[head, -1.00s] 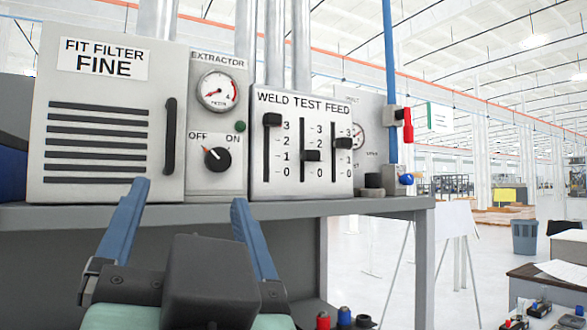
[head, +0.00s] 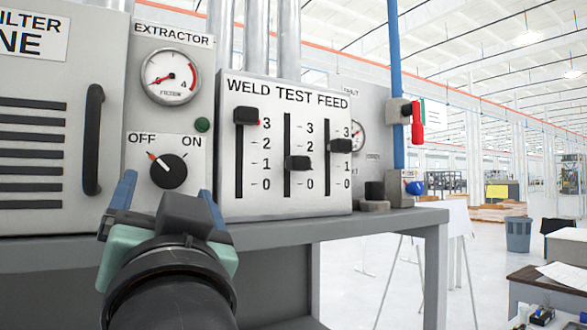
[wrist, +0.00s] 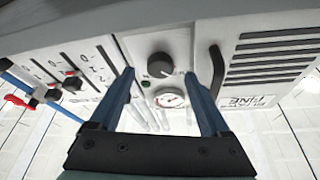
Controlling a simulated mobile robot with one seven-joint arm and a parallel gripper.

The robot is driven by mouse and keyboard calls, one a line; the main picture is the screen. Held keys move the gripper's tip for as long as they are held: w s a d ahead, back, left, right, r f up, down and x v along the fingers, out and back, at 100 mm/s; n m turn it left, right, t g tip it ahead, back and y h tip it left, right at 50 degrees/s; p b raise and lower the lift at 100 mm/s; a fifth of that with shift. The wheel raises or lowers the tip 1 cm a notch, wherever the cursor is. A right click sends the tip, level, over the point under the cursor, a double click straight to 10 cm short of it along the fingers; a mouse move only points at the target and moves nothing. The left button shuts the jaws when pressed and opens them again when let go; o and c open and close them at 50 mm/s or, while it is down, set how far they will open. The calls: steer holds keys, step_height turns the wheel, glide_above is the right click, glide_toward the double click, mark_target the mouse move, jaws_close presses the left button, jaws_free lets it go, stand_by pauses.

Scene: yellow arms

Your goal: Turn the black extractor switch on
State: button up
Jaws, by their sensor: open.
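The black extractor switch (head: 168,170) is a round knob on the extractor panel (head: 200,118), under the labels OFF and ON. Its orange pointer mark points up and left, toward OFF. In the wrist view the knob (wrist: 160,66) shows upside down, between the two blue fingers and beyond their tips. My gripper (head: 168,188) is open and empty, just in front of and below the knob in the head view. The fingers appear apart from the knob, though the exact gap is hard to tell. My wrist hides the lower part of the panel in the head view.
A gauge (head: 170,76) and a green button (head: 202,125) sit above the knob. A black handle (head: 93,140) on the filter box is to the left. The weld test feed panel (head: 270,205) with several sliders is to the right. A grey shelf (head: 300,230) runs below.

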mark_target(168, 177)
steer(key=p+x, duration=0.1)
steer(key=x, duration=0.2)
steer(key=shift+a+r, duration=0.1)
steer(key=shift+r, duration=0.2)
steer(key=shift+w+a, duration=0.1)
steer(key=shift+w, duration=0.3)
steer(key=shift+s, duration=0.1)
jaws_close()
